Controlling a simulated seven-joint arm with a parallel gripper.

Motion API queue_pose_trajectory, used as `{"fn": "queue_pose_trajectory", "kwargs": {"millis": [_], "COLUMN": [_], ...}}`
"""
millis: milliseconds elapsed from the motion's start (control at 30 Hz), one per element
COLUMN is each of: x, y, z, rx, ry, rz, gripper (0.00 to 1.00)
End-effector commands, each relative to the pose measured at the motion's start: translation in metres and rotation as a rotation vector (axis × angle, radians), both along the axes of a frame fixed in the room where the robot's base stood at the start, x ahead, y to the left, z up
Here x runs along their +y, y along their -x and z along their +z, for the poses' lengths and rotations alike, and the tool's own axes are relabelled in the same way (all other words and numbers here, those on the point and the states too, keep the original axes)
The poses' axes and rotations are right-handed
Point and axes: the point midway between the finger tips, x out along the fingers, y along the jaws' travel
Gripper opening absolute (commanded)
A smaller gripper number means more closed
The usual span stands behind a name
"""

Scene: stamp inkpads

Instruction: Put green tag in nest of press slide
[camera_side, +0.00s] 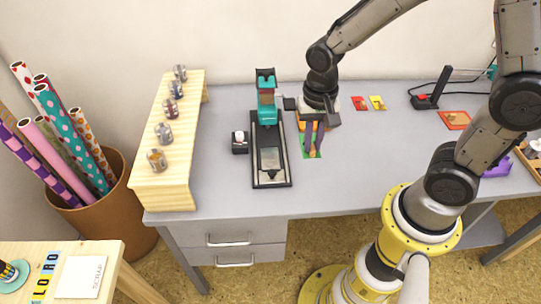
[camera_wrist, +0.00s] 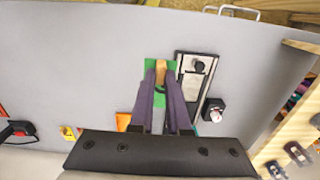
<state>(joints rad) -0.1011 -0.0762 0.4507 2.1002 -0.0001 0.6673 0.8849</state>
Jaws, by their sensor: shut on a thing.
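My gripper (camera_wrist: 161,78) points down with its two long purple fingers close together, shut on the green tag. The tag is a flat green rectangle that shows around the fingertips in the wrist view (camera_wrist: 153,68) and below them in the side view (camera_side: 317,147). A tan part sits between the fingertips. Fingers hide part of the tag, and I cannot tell whether it touches the table. The press slide (camera_side: 285,170) is a long black frame with a grey bed, just left of the tag in the side view. The nest is not clearly distinguishable.
A teal press head (camera_side: 266,82) stands at the slide's back end. A small black block (camera_side: 240,145) stands left of the slide. Red (camera_side: 360,103) and yellow (camera_side: 377,102) pieces lie behind right. A wooden rack with cans (camera_side: 165,150) stands left. The table's front right is clear.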

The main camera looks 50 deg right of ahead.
Motion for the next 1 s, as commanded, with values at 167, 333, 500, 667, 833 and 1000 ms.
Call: {"fn": "queue_pose_trajectory", "kwargs": {"millis": [167, 333, 500, 667, 833, 1000], "x": [0.004, 0.007, 0.009, 0.01, 0.011, 0.011], "y": [-0.04, -0.074, -0.098, -0.111, -0.116, -0.117], "z": [-0.019, -0.038, -0.067, -0.082, -0.089, -0.11], "rx": [0.003, 0.006, 0.003, 0.0, 0.0, 0.004], "ry": [0.0, 0.0, 0.0, 0.0, 0.0, 0.0], "rz": [-0.001, -0.001, -0.002, -0.002, -0.002, -0.002], "gripper": [0.0, 0.0, 0.0, 0.0, 0.0, 0.0]}}
